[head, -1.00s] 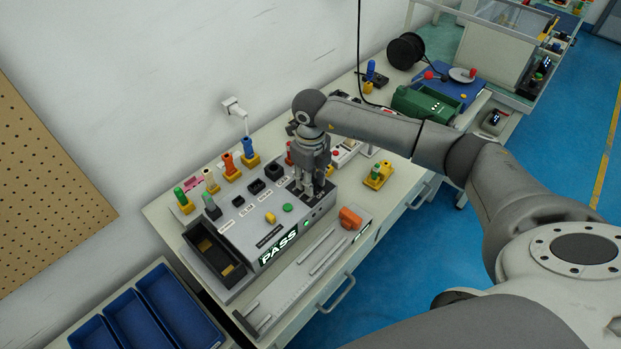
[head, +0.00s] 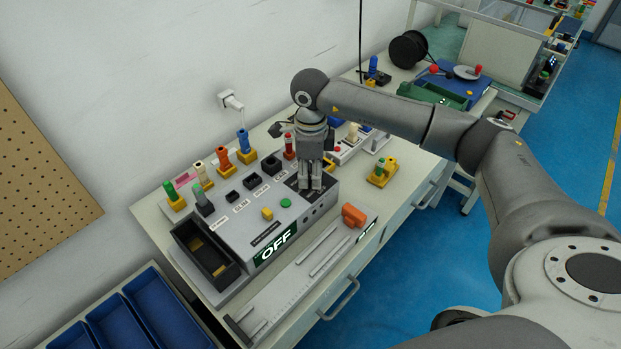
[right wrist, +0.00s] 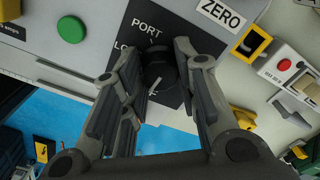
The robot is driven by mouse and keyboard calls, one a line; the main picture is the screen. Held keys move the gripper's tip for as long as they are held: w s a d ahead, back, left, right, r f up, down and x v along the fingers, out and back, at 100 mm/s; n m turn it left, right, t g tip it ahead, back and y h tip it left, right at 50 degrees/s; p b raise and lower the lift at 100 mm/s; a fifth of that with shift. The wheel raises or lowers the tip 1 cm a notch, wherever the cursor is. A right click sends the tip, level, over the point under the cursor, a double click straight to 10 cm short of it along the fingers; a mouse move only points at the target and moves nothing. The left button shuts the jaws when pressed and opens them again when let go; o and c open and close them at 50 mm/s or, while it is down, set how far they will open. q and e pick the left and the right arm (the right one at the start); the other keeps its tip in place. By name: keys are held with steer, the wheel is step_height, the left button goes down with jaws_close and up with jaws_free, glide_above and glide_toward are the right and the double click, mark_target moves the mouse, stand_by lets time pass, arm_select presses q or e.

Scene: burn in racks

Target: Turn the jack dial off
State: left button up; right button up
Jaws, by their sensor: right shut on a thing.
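The jack dial is a round black knob (right wrist: 157,68) on a dark plate marked PORT in the right wrist view, with a pale pointer line on it. My right gripper (head: 309,189) is over the right end of the grey tester box (head: 250,222), pointing down, and hides the dial in the head view. In the right wrist view its two fingers (right wrist: 157,60) are on either side of the knob, shut on it. The tester's display (head: 275,247) reads OFF. My left gripper is not in view.
A green button (head: 286,203) and a yellow block (head: 267,214) are on the tester box. Coloured plugs in yellow holders stand behind it, and an orange block (head: 353,216) is at its front right. Blue bins (head: 165,297) are at lower left.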

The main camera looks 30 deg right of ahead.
mark_target(311, 175)
steer(key=shift+n+b, duration=0.35)
steer(key=shift+n, duration=0.25)
steer(key=o, duration=1)
step_height(311, 175, up, 12)
steer(key=shift+r, duration=0.1)
stand_by(0.5)
